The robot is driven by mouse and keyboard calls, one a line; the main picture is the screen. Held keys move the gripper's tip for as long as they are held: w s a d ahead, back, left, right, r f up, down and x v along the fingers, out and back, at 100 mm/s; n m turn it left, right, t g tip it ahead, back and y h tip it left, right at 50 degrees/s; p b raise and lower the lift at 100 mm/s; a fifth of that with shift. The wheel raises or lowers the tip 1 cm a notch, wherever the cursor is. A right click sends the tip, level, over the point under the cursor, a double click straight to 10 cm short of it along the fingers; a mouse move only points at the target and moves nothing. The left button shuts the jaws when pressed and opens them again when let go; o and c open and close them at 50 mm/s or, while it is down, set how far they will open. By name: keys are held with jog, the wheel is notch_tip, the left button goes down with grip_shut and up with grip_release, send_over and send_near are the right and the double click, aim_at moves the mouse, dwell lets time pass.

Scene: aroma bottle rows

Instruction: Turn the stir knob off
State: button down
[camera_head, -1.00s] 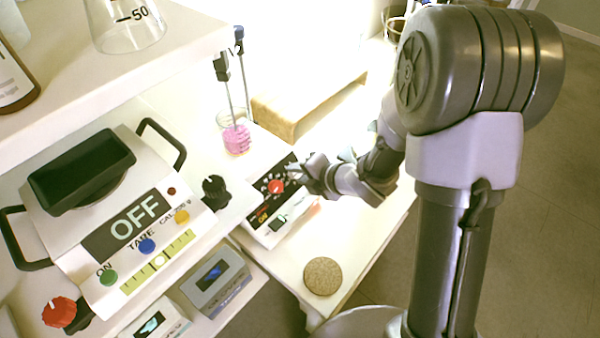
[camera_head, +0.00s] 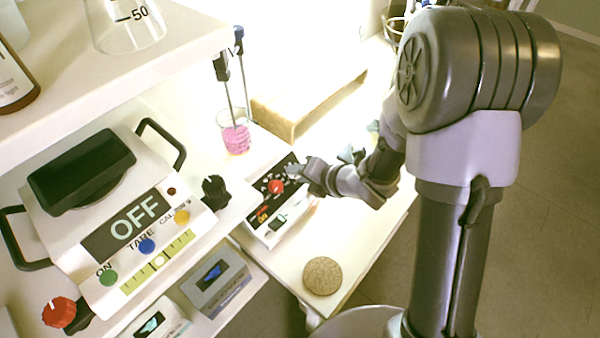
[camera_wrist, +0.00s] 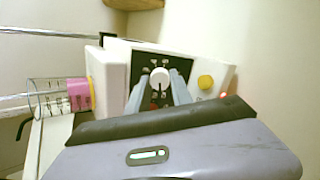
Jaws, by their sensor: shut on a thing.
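A small device with a black front panel (camera_head: 258,205) stands on the white bench, with a red knob (camera_head: 276,187) showing on it. My gripper (camera_head: 291,173) is at the upper right part of this panel, close beside the red knob. In the wrist view a pale round knob (camera_wrist: 160,77) with a dark mark sits on a black panel. The pale blue fingers of my gripper (camera_wrist: 159,92) lie on either side of it and are shut on it. The gripper hides this knob in the head view, and its setting is hard to read.
A beaker of pink liquid (camera_head: 236,139) with thin rods stands behind the device. A larger unit reading OFF (camera_head: 133,220) is at the left, with a black knob (camera_head: 215,190) beside it. A round cork mat (camera_head: 322,276) lies in front, with clear bench around it.

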jog(key=c, duration=1.1)
grip_release()
jog(key=p+v, duration=1.7)
jog(key=p, duration=0.2)
jog(key=shift+s+d, duration=0.1)
jog(key=shift+s, duration=0.05)
